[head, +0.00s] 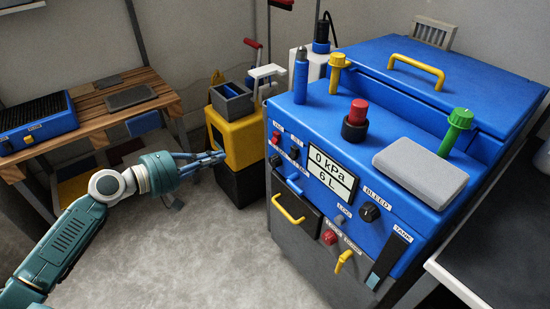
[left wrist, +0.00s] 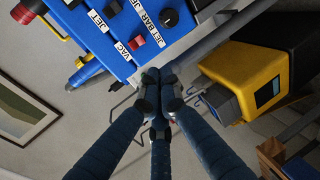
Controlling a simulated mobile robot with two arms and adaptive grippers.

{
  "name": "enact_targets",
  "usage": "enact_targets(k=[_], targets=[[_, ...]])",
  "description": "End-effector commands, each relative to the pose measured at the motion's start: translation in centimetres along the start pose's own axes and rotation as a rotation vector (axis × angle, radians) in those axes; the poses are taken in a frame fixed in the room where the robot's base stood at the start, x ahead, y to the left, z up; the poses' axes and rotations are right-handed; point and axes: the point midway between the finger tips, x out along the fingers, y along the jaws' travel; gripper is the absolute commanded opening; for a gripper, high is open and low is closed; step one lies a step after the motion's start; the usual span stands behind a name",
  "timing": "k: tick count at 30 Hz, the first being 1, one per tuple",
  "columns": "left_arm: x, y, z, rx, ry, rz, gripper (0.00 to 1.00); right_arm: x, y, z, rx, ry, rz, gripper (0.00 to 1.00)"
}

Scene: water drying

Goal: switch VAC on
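The blue machine (head: 300,115) carries a front panel with small labelled controls. In the left wrist view the VAC label (left wrist: 122,52) sits on the blue panel, with a small red switch (left wrist: 137,41) beside it. In the head view a small red switch (head: 276,137) shows at the panel's left edge; its label is too small to read surely. My left gripper (head: 222,155) is left of the panel, pointing at it, with a gap between. In the left wrist view its fingertips (left wrist: 160,90) are drawn together, holding nothing, below the VAC switch. My right gripper is not in view.
The display (head: 331,171) reads 0 kPa and 6 L. A yellow and black unit (head: 235,135) stands close behind my left gripper. A yellow drawer handle (head: 287,209) juts from the machine front. A wooden bench (head: 95,115) stands at left. The grey floor in front is clear.

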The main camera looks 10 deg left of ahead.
Motion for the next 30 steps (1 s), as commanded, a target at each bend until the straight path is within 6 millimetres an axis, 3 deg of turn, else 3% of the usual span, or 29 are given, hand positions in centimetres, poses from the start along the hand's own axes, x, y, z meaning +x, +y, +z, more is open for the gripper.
enact_targets(k=[3, 6, 19, 23, 30], targets=[[-0.1, 2.0, 1.5, -0.016, -0.049, 0.043, 0.00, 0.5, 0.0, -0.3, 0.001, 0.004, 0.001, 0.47], [-0.3, 2.9, 2.0, -0.024, -0.065, 0.054, 0.00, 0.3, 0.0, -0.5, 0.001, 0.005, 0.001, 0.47], [0.4, 3.0, 2.0, -0.027, -0.065, 0.057, 0.00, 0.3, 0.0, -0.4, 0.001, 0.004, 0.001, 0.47], [2.1, 3.3, 2.1, -0.025, -0.065, 0.058, 0.00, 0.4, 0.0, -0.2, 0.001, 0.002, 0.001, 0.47], [7.2, 3.6, 2.5, -0.026, -0.064, 0.059, 0.00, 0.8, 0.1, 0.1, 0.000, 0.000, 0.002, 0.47]])
